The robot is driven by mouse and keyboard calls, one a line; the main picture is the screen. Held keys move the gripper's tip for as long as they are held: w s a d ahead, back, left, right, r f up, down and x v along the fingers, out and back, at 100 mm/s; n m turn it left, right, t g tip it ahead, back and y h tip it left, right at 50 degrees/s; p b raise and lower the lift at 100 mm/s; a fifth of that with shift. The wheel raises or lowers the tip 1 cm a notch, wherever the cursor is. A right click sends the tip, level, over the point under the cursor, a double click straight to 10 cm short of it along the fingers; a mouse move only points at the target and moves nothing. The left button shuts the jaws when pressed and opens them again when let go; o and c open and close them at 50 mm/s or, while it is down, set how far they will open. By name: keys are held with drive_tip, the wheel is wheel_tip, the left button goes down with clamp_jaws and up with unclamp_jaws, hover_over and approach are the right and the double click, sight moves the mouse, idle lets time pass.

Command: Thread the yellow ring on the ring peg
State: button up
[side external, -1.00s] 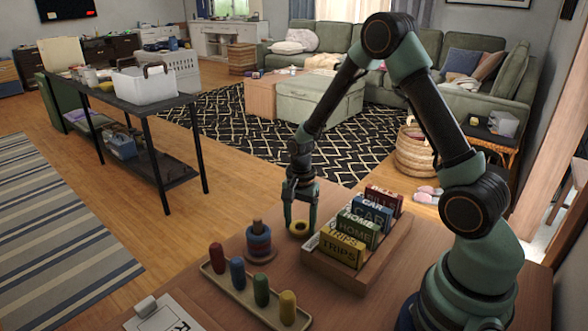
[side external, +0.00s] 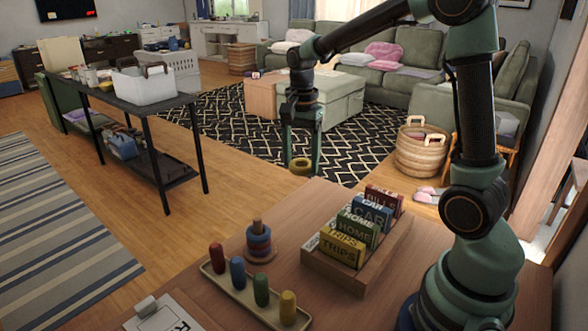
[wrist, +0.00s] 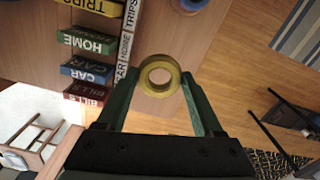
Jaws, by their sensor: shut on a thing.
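My gripper (side external: 301,160) is shut on the yellow ring (side external: 301,167) and holds it up in the air, above and beyond the table's far edge in the side view. In the wrist view the ring (wrist: 160,76) sits between the fingertips with its hole facing the camera. The ring peg (side external: 257,227) stands upright on the table, to the left of and below my gripper in the side view. It has blue and red rings around it, and its wooden top is bare.
A wooden rack (side external: 318,258) with several labelled cards stands right of the peg. A tray (side external: 213,277) of red, blue, green and yellow pegs lies in front. A clipboard (side external: 165,318) is at the front left. The air around the raised ring looks clear.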

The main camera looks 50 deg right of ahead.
drive_tip(key=r, duration=0.1)
hover_over(257, 219)
wheel_tip(257, 219, down, 4)
drive_tip(key=shift+r+n, duration=0.1)
drive_tip(key=shift+n, duration=0.2)
drive_tip(key=shift+f, duration=3.95)
drive_tip(key=shift+f, duration=0.1)
drive_tip(key=o, duration=1.3)
